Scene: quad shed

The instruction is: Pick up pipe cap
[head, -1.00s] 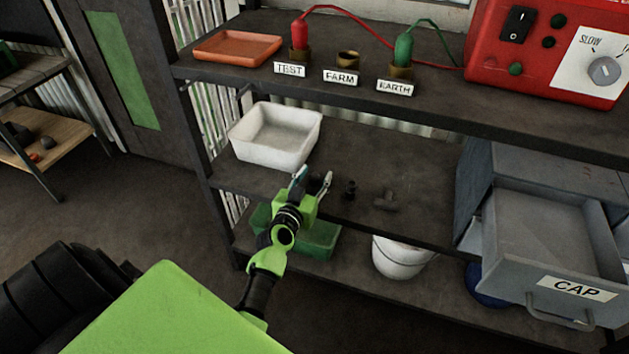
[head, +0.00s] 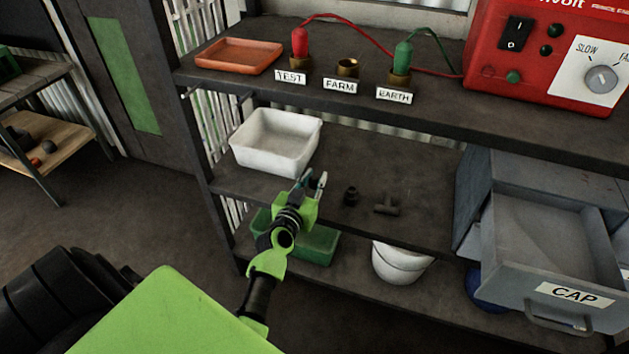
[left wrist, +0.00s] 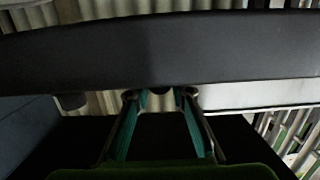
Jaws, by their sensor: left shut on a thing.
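My left gripper (head: 314,181) is at the front of the middle shelf, right of the white tray. Its two fingers are shut on a small dark thing, which I take to be the pipe cap; the fingers hide it in the head view. In the left wrist view, a small dark rounded part of the pipe cap (left wrist: 160,90) shows between the fingertips of the left gripper (left wrist: 161,97). I cannot tell whether it still touches the shelf. My right gripper is not in view.
A dark fitting (head: 350,195) and a dark tee (head: 386,206) stand right of the gripper. The white tray (head: 246,153) is to its left. An open grey drawer labelled CAP (head: 574,294) is at right. A green bin (head: 318,246) and white bucket (head: 400,264) are below.

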